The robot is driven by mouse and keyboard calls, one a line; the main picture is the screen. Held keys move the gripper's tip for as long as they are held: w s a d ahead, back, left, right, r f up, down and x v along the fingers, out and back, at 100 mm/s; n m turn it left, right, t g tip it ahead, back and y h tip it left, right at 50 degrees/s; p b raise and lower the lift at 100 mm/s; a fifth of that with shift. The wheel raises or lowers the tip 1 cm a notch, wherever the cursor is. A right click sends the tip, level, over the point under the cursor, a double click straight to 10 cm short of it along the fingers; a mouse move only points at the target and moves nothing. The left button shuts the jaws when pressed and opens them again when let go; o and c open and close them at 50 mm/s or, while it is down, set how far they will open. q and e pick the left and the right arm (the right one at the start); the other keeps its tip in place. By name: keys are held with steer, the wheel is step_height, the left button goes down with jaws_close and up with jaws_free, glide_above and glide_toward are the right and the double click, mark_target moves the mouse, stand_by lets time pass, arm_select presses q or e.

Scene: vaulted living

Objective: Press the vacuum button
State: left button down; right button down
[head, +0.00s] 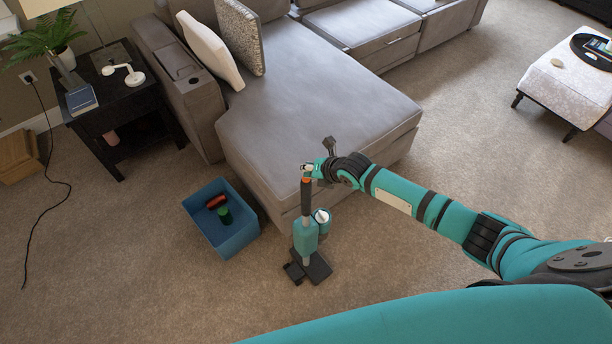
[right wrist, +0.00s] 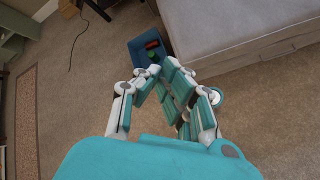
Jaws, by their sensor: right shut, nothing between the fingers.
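The vacuum (head: 306,236) is a teal upright stick cleaner with a black handle and a black floor head on the carpet. It stands upright at the front corner of the grey sofa. My right gripper (head: 308,170) is right at the top of its handle, shut and empty. I cannot tell whether it touches the handle. A small orange patch shows just under the fingers; the button itself cannot be made out. In the right wrist view, my gripper's fingers (right wrist: 160,74) hide most of the vacuum. My left gripper is not in view.
The grey sofa (head: 310,95) stands directly behind the vacuum. A blue bin (head: 226,240) with a red and a green item stands left of it. A black side table (head: 115,110) is at the left, an ottoman (head: 565,85) at the right. Carpet in front is clear.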

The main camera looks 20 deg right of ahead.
steer(key=shift+r, duration=0.2)
step_height(320, 180, up, 6)
steer(key=p, duration=0.5)
steer(key=shift+f, duration=0.1)
stand_by(0.4)
